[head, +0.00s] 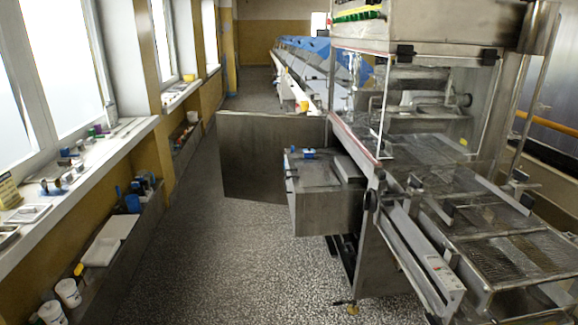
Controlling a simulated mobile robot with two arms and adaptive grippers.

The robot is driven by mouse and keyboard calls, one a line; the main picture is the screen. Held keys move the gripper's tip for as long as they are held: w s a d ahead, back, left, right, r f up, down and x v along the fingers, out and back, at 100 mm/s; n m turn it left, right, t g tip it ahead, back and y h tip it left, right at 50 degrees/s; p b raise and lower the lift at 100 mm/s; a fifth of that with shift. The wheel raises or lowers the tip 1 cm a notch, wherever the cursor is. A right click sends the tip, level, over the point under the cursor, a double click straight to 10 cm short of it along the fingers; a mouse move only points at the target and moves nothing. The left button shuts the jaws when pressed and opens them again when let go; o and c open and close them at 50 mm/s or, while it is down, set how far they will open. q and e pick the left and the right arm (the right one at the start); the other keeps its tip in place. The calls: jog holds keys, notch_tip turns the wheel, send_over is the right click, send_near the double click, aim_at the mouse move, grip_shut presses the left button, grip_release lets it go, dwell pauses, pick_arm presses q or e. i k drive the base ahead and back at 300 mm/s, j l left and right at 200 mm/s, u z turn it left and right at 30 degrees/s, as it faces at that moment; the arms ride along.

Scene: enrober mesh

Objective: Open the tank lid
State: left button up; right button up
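A grey metal tank-like box (325,212) juts out from the left side of the enrober machine. Its flat top (312,175), which looks like the lid, lies level and appears shut. A small blue item (308,154) sits at the top's far edge, and a raised grey block (347,169) is at its right. A large upright metal panel (265,155) stands just behind and left of the box; I cannot tell whether it is a door or a lid. Neither of my grippers is in view.
The enrober's clear-walled housing (430,115) and mesh conveyor (490,255) fill the right side. A cluttered window sill (85,180) and a lower ledge with white tubs (67,292) run along the left wall. The speckled floor (235,265) between is clear.

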aim_at(315, 173)
jog(key=i+j, duration=0.2)
jog(key=j, duration=0.15)
jog(key=i+j+z, duration=0.15)
jog(key=j, duration=0.2)
jog(key=i+j, duration=0.2)
jog(key=j, duration=0.15)
jog(key=z, duration=0.05)
